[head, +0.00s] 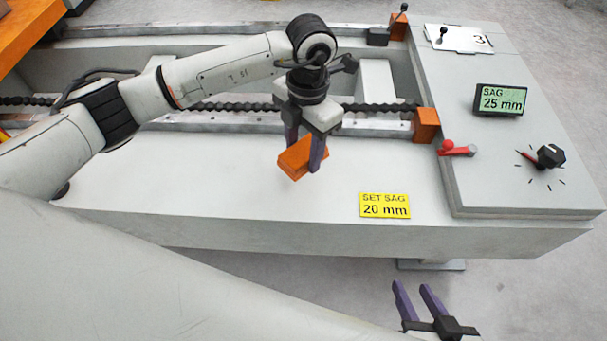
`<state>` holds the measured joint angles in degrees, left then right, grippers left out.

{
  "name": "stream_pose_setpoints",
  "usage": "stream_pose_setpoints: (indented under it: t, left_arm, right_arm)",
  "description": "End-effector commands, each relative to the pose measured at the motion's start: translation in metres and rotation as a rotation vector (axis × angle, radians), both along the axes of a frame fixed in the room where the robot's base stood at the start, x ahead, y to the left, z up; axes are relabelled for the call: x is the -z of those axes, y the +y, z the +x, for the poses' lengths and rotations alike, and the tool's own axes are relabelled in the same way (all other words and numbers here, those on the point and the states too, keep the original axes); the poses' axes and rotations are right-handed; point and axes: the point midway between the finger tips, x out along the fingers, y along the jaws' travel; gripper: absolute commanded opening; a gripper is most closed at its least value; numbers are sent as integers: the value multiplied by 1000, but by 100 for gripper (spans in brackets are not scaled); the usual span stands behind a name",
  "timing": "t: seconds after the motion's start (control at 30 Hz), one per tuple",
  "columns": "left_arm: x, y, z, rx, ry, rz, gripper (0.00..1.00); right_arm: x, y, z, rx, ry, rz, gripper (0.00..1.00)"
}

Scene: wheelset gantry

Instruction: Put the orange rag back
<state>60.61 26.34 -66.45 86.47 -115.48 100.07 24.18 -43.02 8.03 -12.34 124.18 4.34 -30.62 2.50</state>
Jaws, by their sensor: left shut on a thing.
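An orange block-shaped rag (297,159) is between the purple fingers of my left gripper (304,155), which is shut on it. The gripper points down over the white front ledge of the bench (220,190). I cannot tell whether the rag touches the ledge or hangs just above it. My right gripper (418,297) is at the bottom right, in front of the bench and away from it. Its two purple fingers stand apart with nothing between them.
A yellow "SET SAG 20 mm" label (385,205) lies right of the rag. The control panel (500,185) carries a "SAG 25 mm" display (501,100), a red lever (457,149) and a black knob (551,156). A dark chain (380,107) runs behind the ledge.

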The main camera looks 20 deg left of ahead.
Motion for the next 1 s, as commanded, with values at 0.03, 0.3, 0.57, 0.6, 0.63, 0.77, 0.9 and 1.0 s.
stream_pose_setpoints:
  t: [0.03,0.3,0.57,0.6,0.63,0.77,0.9,1.0]
  left_arm:
    - [12,0,-1,0,4,0,20]
    - [43,0,-1,3,2,0,20]
    - [75,0,0,4,1,0,20]
    - [74,0,0,4,0,0,20]
    - [74,0,0,5,0,1,20]
    - [74,0,0,4,0,0,20]
    - [78,0,0,4,0,0,46]
    - [77,0,0,4,0,0,63]
  right_arm:
    - [4,0,-1,0,2,2,37]
    - [8,1,-3,4,2,10,37]
    - [8,5,4,-9,7,11,37]
    - [7,5,4,-9,6,11,37]
    - [7,5,4,-9,6,11,37]
    - [8,5,4,-10,7,12,37]
    - [12,5,2,-12,17,11,37]
    - [13,6,1,-13,26,10,37]
